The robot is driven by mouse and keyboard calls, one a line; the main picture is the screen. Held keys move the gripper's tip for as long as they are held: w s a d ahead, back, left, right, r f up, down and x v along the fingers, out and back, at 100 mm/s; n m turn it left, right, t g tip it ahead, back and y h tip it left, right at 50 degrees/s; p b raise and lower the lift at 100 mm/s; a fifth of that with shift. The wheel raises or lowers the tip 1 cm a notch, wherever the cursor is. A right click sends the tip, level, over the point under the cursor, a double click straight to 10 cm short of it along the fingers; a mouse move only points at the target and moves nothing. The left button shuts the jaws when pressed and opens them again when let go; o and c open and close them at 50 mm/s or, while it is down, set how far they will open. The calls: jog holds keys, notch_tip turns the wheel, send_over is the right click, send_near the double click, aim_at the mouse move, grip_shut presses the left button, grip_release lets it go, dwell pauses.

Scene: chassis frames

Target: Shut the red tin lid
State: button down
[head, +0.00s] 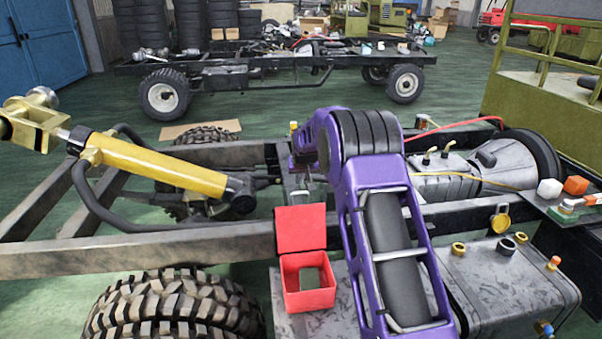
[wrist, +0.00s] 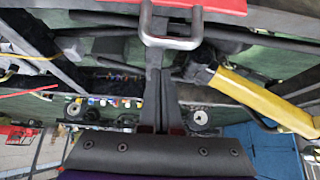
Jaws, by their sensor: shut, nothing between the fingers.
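The red tin (head: 308,284) is an open-topped square box on the grey metal surface, left of my purple arm. Its red lid (head: 301,229) stands raised at the tin's far side, its flat face towards the head camera. My gripper (head: 302,188) is just beyond and above the lid, partly hidden by my arm and the lid. In the wrist view my gripper (wrist: 164,72) has its dark fingers together, with nothing held. A red edge (wrist: 215,6) crosses the top there, with a grey U-shaped loop by it near the fingertips. Whether they touch, I cannot tell.
A yellow cylinder (head: 160,165) lies across the frame at left. A large tyre (head: 175,305) is at front left. A grey tank (head: 510,283) with caps is at right. Small items stand on a shelf (head: 545,208) at far right.

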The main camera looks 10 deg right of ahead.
jog(key=shift+s+f, duration=0.15)
jog(key=shift+s, duration=0.7)
jog(key=shift+s+f, duration=0.1)
jog(key=shift+s, duration=0.75)
jog(key=shift+s+b, duration=0.15)
jog(key=shift+b, duration=0.2)
